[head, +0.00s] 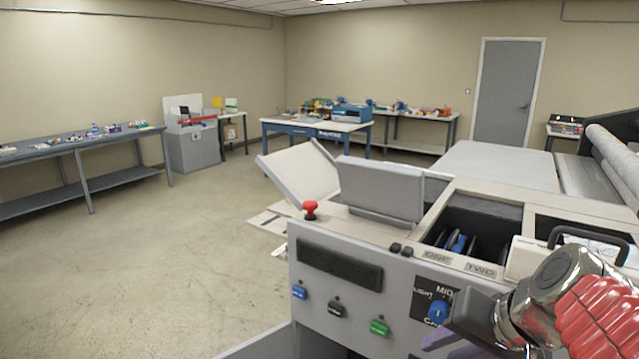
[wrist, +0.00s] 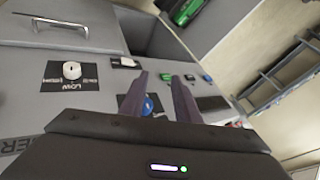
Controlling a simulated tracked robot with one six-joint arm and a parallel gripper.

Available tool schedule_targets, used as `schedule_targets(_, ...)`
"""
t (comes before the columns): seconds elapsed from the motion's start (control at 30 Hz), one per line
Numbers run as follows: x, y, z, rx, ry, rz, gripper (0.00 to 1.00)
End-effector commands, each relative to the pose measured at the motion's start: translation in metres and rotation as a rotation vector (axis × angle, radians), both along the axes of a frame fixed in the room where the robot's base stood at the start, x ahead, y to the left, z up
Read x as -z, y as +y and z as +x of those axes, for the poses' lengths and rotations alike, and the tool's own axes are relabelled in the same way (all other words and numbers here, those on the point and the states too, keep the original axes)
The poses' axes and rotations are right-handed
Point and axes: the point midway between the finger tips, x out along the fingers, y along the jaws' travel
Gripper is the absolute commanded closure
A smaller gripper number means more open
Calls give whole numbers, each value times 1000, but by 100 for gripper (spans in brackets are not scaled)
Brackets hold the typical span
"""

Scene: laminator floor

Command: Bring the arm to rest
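My arm comes in at the lower right of the head view, with red ribbed sleeving on it. My gripper (wrist: 159,80) shows in the wrist view with its two dark fingers apart and nothing held between them. In the head view its fingers are low beside the front panel of the grey machine (head: 350,300). A blue knob (head: 438,310) on a black label plate is close to the fingers.
A white knob (wrist: 71,70) and a metal handle (wrist: 60,25) show in the wrist view. Workbenches (head: 85,150) stand along the walls. The floor (head: 150,260) at left is clear.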

Motion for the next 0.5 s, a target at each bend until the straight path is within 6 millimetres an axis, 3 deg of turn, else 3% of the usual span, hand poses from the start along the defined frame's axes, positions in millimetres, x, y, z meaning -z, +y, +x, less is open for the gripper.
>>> schedule_targets(0.2, 23, 30, -37, -129, 26, -167, 71)
schedule_targets(0.5, 46, 45, -76, -281, 2, -384, 71)
